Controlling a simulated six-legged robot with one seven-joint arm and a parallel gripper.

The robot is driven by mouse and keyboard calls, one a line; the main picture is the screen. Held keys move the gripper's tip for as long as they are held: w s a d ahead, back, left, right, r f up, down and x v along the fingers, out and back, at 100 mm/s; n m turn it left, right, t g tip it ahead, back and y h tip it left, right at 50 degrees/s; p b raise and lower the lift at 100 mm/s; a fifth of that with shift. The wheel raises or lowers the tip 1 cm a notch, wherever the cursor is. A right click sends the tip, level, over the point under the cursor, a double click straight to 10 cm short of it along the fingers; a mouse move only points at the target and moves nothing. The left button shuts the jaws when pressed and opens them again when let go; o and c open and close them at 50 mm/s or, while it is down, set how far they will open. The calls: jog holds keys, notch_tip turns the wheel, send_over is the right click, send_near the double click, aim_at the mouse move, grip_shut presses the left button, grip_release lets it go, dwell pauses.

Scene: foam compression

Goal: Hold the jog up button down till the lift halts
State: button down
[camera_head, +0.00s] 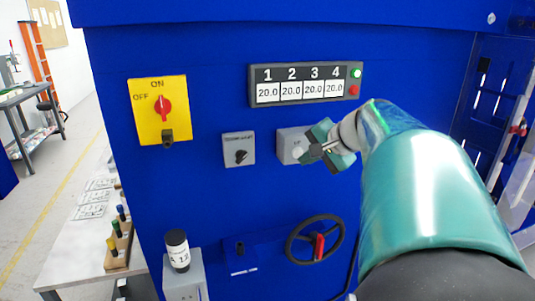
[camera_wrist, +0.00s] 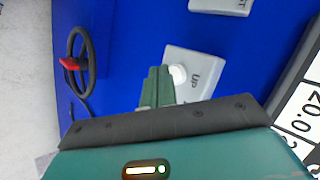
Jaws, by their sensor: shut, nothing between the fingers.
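The jog up button is a round white button (camera_wrist: 178,75) on a light grey plate marked UP (camera_wrist: 200,72) in the wrist view. In the head view the plate (camera_head: 284,141) sits on the blue machine front, partly hidden by my gripper (camera_head: 312,146). My gripper is shut and empty. In the wrist view its green fingers (camera_wrist: 156,86) stand right beside the button, their tips overlapping the plate. I cannot tell whether they touch or press the button.
A display (camera_head: 304,86) reads 20.0 under 1 to 4, beside a bright green lamp (camera_head: 356,73). A yellow plate with a red OFF/ON switch (camera_head: 161,108), a grey knob box (camera_head: 239,149) and a black handwheel (camera_head: 315,240) surround the plate. A black jar (camera_head: 177,248) stands lower left.

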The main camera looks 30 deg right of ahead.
jog(key=shift+w+d, duration=0.1)
jog(key=shift+w, duration=0.2)
jog(key=shift+w+d, duration=0.1)
jog(key=shift+w, duration=0.3)
dwell(1.9)
jog(key=shift+s, duration=0.15)
dwell(3.1)
jog(key=shift+s+a, duration=0.2)
jog(key=shift+s, duration=0.45)
jog(key=shift+s+a, duration=0.25)
jog(key=shift+s, duration=0.55)
jog(key=shift+s+a, duration=0.2)
jog(key=shift+s, duration=0.65)
jog(key=shift+s+a, duration=0.25)
jog(key=shift+s, duration=0.55)
